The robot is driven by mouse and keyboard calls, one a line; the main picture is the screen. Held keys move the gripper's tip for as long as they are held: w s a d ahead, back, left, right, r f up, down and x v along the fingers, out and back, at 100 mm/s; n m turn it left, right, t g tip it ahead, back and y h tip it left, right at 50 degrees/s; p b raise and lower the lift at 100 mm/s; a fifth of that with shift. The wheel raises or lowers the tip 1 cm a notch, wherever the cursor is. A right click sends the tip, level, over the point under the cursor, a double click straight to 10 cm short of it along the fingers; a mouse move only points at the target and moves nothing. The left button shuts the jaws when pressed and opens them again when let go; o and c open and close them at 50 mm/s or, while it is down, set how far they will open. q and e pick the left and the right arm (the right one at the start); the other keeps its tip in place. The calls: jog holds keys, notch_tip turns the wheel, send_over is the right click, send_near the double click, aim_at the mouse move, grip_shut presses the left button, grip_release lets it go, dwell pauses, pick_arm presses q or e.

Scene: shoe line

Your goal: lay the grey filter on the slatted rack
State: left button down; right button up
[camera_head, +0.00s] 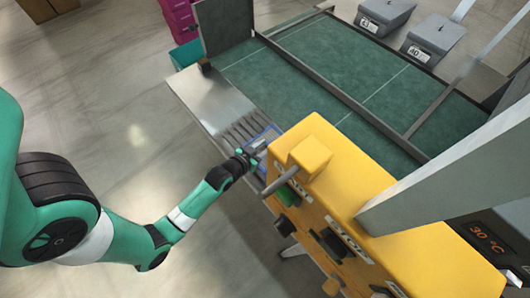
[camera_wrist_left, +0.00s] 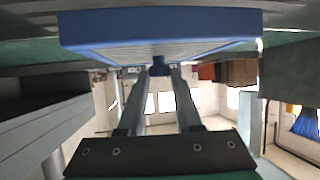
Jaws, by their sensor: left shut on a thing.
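The filter is a flat grey panel with a blue frame; it fills the top of the left wrist view (camera_wrist_left: 160,35) and shows small beside the yellow machine in the head view (camera_head: 265,136). My left gripper (camera_head: 252,154) is shut on a small blue tab at the filter's edge, between the fingertips in the wrist view (camera_wrist_left: 161,68). The slatted rack (camera_head: 236,131) is the metal strip with dark slats along the near edge of the green table. The filter is at the rack's right end; I cannot tell whether they touch. My right gripper is out of view.
A yellow machine (camera_head: 345,185) with a projecting block and knobs stands close to the right of my left gripper. A green table (camera_head: 345,75) with metal rails lies behind the rack. Grey boxes (camera_head: 385,14) stand at the back. The floor at left is clear.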

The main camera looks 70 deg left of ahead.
pick_arm(q)
jog(key=shift+f+b, duration=0.75)
jog(key=shift+f, duration=1.1)
jog(key=shift+f, duration=0.15)
jog(key=c, duration=0.6)
grip_release()
